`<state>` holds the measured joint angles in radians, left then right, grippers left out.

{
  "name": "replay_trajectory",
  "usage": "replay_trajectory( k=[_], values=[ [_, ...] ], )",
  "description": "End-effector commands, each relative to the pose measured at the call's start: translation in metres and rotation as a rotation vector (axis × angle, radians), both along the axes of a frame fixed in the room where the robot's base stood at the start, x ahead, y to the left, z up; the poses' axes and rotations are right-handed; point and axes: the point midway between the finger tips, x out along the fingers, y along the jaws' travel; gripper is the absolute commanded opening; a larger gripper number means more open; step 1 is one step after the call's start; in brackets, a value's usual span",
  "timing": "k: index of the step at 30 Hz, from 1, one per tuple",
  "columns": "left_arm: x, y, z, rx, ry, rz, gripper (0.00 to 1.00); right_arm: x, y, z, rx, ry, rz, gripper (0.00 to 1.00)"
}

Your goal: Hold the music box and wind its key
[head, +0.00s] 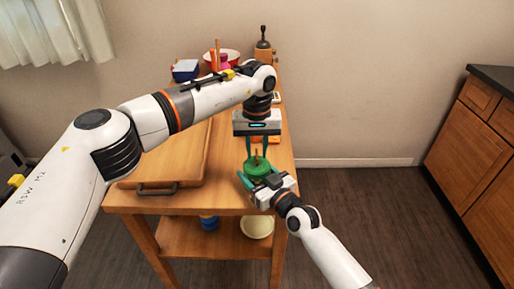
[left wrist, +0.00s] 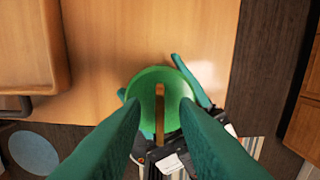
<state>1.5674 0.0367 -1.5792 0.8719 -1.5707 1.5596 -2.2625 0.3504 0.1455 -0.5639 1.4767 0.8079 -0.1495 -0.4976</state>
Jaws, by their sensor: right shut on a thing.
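The music box (head: 258,171) is a round green thing near the right edge of the wooden table. Its key (left wrist: 160,115) is a narrow brown bar standing up from the middle of its top. My right gripper (head: 260,181) is shut on the music box from the front right, with a finger on each side. My left gripper (head: 257,153) points down from above, its green fingers apart on either side of the key. In the left wrist view, gaps show between these fingers and the key. The music box's underside is hidden.
A wooden board (head: 165,165) with a dark handle lies left of the music box. A pale bowl (head: 257,227) is on the lower shelf.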

Motion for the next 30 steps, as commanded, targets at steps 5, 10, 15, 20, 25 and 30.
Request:
replay_trajectory(
  k=[5,10,15,20,25,30],
  values=[
    [-0.001,-0.001,-0.001,0.0,0.003,-0.001,0.27,0.001,0.0,0.001,0.001,-0.002,-0.001,0.4],
    [0.0,-0.001,0.011,-0.001,0.0,-0.002,0.27,0.001,0.0,0.001,0.002,-0.002,-0.001,0.4],
    [0.0,-0.001,0.042,0.0,-0.001,-0.001,0.27,0.001,-0.001,0.002,0.002,-0.002,-0.002,0.4],
    [-0.001,-0.001,0.077,-0.001,-0.001,-0.001,0.27,0.001,-0.001,0.002,0.002,-0.002,-0.002,0.4],
    [0.0,-0.001,0.105,0.0,0.0,0.0,0.27,0.001,-0.001,0.002,0.002,-0.003,-0.002,0.4],
    [-0.001,-0.001,0.118,0.0,0.002,-0.001,0.27,0.001,-0.001,0.002,0.002,-0.003,-0.002,0.4]
  ],
)
